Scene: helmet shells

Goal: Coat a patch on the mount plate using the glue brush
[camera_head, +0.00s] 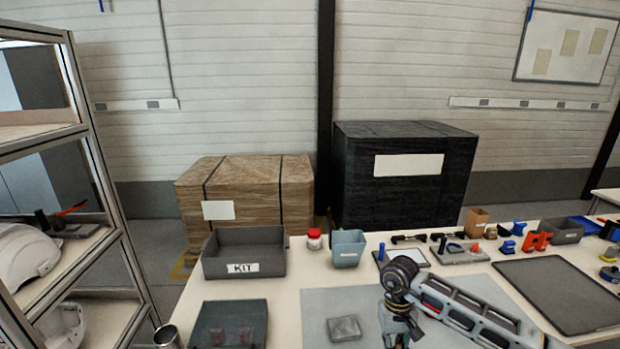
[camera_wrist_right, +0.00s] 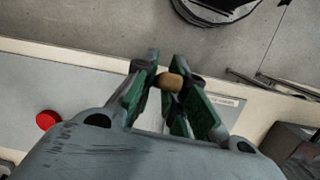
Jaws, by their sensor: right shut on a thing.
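My right gripper (camera_head: 398,338) is low over the front of the table in the head view, partly cut off by the lower edge. In the right wrist view the green-padded fingers (camera_wrist_right: 172,90) are shut on a short tan cylinder, which looks like the handle end of the glue brush (camera_wrist_right: 171,81). The bristles are hidden. A small grey metallic plate (camera_head: 344,328), perhaps the mount plate, lies on the pale grey mat (camera_head: 315,298), left of my right gripper and apart from it. My left gripper is in neither view.
A grey KIT bin (camera_head: 244,252), a red-lidded jar (camera_head: 314,239) and a grey-blue cup (camera_head: 347,249) stand behind the mat. A dark tray (camera_head: 229,325) lies left of it. Tools and a black mat (camera_head: 556,292) are at the right. A shelf rack (camera_head: 98,150) stands at the far left.

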